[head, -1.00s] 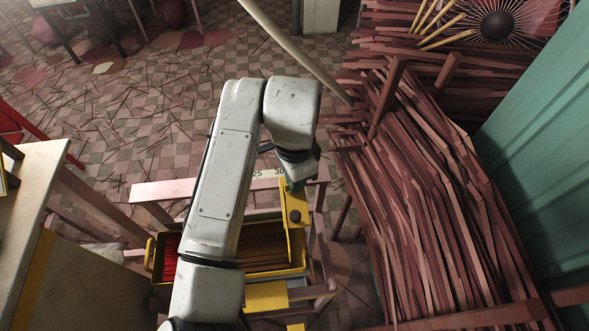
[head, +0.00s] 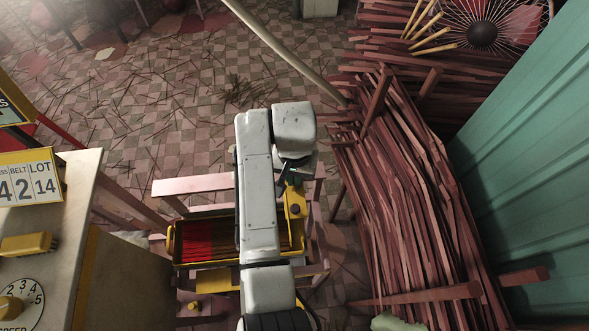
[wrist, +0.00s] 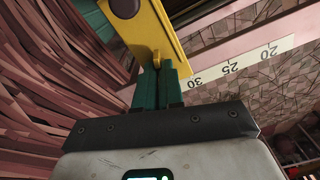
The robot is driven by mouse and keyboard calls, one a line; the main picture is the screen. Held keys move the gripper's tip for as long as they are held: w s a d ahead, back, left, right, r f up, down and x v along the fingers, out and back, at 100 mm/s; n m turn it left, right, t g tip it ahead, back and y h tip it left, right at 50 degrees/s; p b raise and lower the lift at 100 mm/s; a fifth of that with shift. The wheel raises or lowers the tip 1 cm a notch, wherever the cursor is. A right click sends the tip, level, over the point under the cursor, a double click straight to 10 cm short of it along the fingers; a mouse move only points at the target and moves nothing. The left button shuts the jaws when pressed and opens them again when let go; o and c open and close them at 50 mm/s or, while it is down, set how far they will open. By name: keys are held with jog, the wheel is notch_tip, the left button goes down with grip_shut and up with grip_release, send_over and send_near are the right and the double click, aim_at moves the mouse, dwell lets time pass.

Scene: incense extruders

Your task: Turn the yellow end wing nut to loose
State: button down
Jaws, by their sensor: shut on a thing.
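The yellow end wing nut (wrist: 157,58) shows in the wrist view as a small yellow tab between my green fingertips, at the edge of a yellow plate (wrist: 145,22). My gripper (wrist: 157,80) is shut on this tab; the fingers hide most of it. The plate carries a round dark knob (wrist: 124,6). In the head view my gripper (head: 288,182) is at the upper end of the yellow plate (head: 295,203), and the wing nut cannot be made out there. I cannot tell how tight the nut is.
A yellow tray (head: 176,243) of red and brown sticks is beside the plate, on a pink wooden frame (head: 192,184). A numbered scale strip (wrist: 240,65) runs close by. Stacked reddish sticks (head: 400,200) fill the right. A bench (head: 85,215) stands left.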

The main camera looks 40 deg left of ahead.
jog(key=n+p, duration=0.2)
jog(key=n, duration=0.1)
jog(key=shift+r+n, duration=0.15)
jog(key=shift+n, duration=0.25)
jog(key=n, duration=0.3)
jog(key=shift+n+p, duration=0.3)
jog(key=shift+p, duration=0.05)
jog(key=n, duration=0.3)
jog(key=shift+w+n, duration=0.1)
jog(key=shift+n, duration=0.2)
jog(key=shift+a+n, duration=0.1)
jog(key=shift+n, duration=2)
jog(key=c, duration=1.3)
grip_release()
jog(key=shift+o, duration=0.2)
notch_tip(320, 180, up, 11)
jog(key=b, duration=0.1)
jog(key=shift+b, duration=0.3)
jog(key=shift+f, duration=0.2)
